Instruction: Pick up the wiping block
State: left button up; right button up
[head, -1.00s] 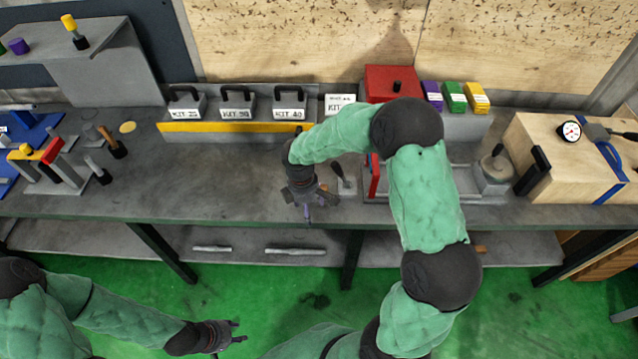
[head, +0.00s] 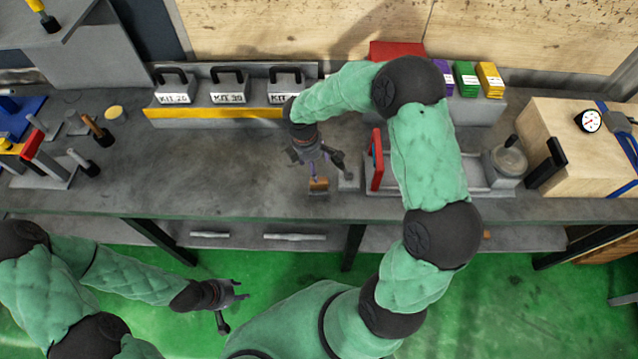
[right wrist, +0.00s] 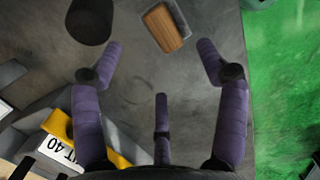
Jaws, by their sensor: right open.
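The wiping block (head: 318,184) is a small brown wooden block with a grey side, lying on the workbench (head: 230,185) near its front edge. In the right wrist view the wiping block (right wrist: 167,28) lies tilted at the top, beyond the fingertips and not between them. My right gripper (head: 318,168) is just behind and above the block in the head view. Its purple fingers are spread and empty in the right wrist view (right wrist: 160,65). My left gripper (head: 232,302) hangs in front of the bench, low over the green floor, with its fingers apart and empty.
A dark upright knob on a small plate (head: 346,178) stands close right of the block. A red-framed fixture (head: 377,160) is further right. Kit boxes (head: 228,88) line the back behind a yellow strip.

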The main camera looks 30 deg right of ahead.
aim_at(319, 178)
jog(key=f, duration=0.2)
jog(key=shift+d+f, duration=0.2)
jog(key=shift+f, duration=0.1)
jog(key=f, duration=0.2)
jog(key=f+b, duration=0.1)
jog(key=f, duration=0.1)
jog(key=d+f, duration=0.1)
jog(key=f, duration=0.1)
jog(key=shift+s+f+b, duration=0.25)
jog(key=shift+f+b, duration=0.05)
jog(key=shift+f, duration=0.1)
jog(key=c, duration=1.3)
